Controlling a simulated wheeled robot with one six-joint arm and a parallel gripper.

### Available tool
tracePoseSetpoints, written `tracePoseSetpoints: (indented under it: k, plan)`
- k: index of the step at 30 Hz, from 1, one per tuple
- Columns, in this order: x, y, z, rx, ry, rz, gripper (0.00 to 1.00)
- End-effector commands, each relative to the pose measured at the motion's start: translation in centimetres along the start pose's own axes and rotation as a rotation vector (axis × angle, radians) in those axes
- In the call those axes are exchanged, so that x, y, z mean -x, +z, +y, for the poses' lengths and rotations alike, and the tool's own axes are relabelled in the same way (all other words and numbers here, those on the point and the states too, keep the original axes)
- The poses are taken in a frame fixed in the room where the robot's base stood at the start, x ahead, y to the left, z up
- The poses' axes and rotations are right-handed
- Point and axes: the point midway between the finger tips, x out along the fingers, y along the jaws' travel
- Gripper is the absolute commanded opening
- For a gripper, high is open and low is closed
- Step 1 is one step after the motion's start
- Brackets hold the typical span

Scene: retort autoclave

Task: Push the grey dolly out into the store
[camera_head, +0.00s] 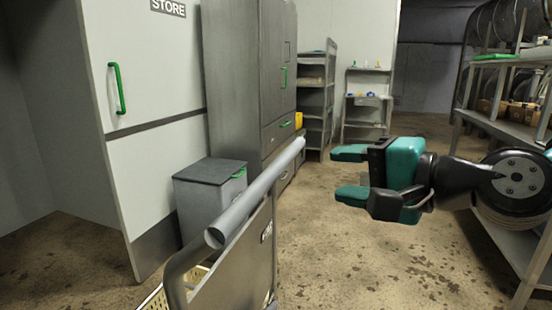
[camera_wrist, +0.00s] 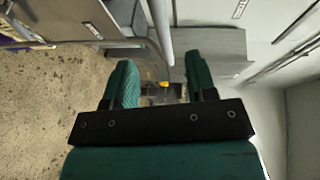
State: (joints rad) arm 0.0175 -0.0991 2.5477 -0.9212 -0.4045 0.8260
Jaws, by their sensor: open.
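The grey dolly (camera_head: 270,243) stands in the lower middle of the head view, cut off by the bottom edge. Its light grey round push bar (camera_head: 255,197) slants up to the right. My gripper (camera_head: 350,174) is open and empty, to the right of the bar and apart from it in that view. In the wrist view, a pale bar (camera_wrist: 158,28) runs down toward the gap between my open fingers (camera_wrist: 160,80). A white door (camera_head: 150,130) with a green handle (camera_head: 117,88) stands at left under a STORE sign (camera_head: 168,7).
A grey bin (camera_head: 210,195) stands between the door and the dolly. Tall grey cabinets (camera_head: 250,75) and open shelves (camera_head: 366,105) stand behind. A loaded rack (camera_head: 500,130) lines the right side. Stained floor (camera_head: 340,250) is clear between dolly and rack.

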Motion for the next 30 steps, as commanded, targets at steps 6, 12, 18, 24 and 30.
tracePoseSetpoints:
  k: [6, 12, 18, 24, 30]
  plan:
    - [-2.9, 0.1, -0.6, -0.003, 0.008, -0.005, 0.52]
    - [-5.2, 0.1, -0.6, -0.001, 0.007, -0.007, 0.52]
    - [-6.5, 0.1, -0.8, 0.0, 0.001, -0.014, 0.52]
    - [-7.5, 0.1, -0.5, -0.003, 0.01, -0.002, 0.52]
    - [-11.1, 0.1, -0.4, 0.004, 0.005, -0.002, 0.52]
